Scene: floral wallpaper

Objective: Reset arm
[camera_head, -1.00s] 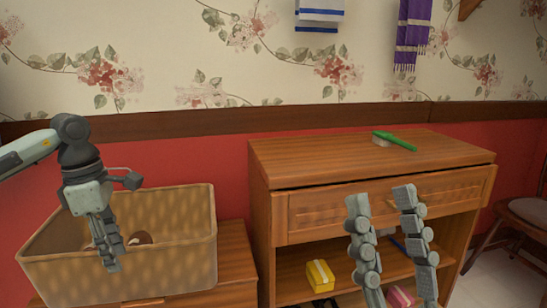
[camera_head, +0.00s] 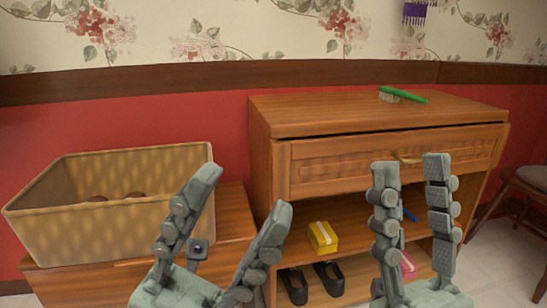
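My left gripper (camera_head: 230,222) is at the bottom centre-left, in front of the low wooden stand and the cabinet's left side. Its two grey fingers are spread apart with nothing between them. My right gripper (camera_head: 412,172) points up in front of the cabinet drawer. Its fingers are apart and empty. Both grippers appear clear of the furniture. The rest of both arms is out of view.
A tan basket (camera_head: 45,225) with brown round things inside stands on the low wooden stand (camera_head: 232,212). The wooden cabinet (camera_head: 300,110) bears a green brush (camera_head: 405,96). Its shelves hold a yellow box (camera_head: 322,237) and black shoes (camera_head: 330,278). A chair (camera_head: 510,205) stands at right.

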